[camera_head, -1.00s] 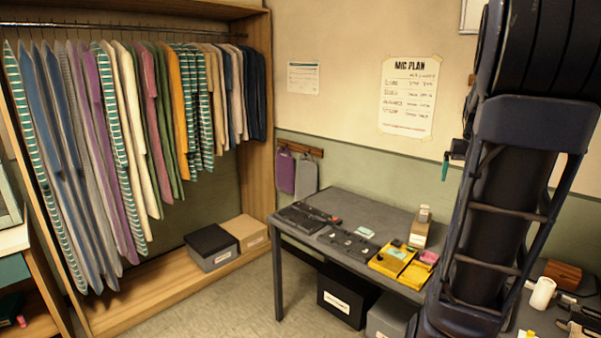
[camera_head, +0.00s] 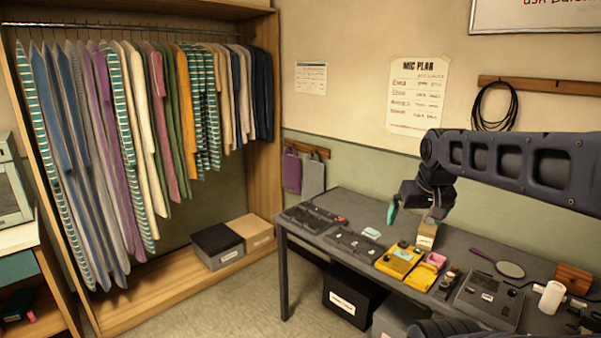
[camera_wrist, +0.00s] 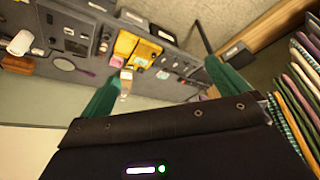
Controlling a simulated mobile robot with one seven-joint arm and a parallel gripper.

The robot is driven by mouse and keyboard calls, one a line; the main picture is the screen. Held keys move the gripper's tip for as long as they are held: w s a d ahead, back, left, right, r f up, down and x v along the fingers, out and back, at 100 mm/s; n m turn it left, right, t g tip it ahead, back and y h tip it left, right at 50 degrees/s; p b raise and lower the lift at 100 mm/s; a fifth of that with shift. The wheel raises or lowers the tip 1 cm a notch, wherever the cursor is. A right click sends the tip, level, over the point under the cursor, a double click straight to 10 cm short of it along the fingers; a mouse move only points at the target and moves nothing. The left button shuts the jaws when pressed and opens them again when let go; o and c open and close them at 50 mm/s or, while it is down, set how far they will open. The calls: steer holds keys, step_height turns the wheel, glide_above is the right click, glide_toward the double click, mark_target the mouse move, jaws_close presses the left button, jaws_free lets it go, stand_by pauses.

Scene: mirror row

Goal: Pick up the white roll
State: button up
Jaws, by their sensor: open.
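The white roll (camera_head: 551,297) stands upright near the right end of the grey table in the head view. In the wrist view the white roll (camera_wrist: 20,42) shows at the far left. My gripper (camera_head: 407,208) is over the table to the left of the roll, well apart from it. In the wrist view my gripper's two green fingers (camera_wrist: 160,82) are spread wide with nothing held between them.
The grey table (camera_head: 355,209) carries yellow boxes (camera_head: 398,260), a hand mirror (camera_head: 508,269), a black device (camera_head: 490,301) and a wooden block (camera_head: 573,278) close to the roll. A clothes rack (camera_head: 130,30) stands at left. Floor is free before it.

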stand_by(0.3)
steer(key=c, duration=0.6)
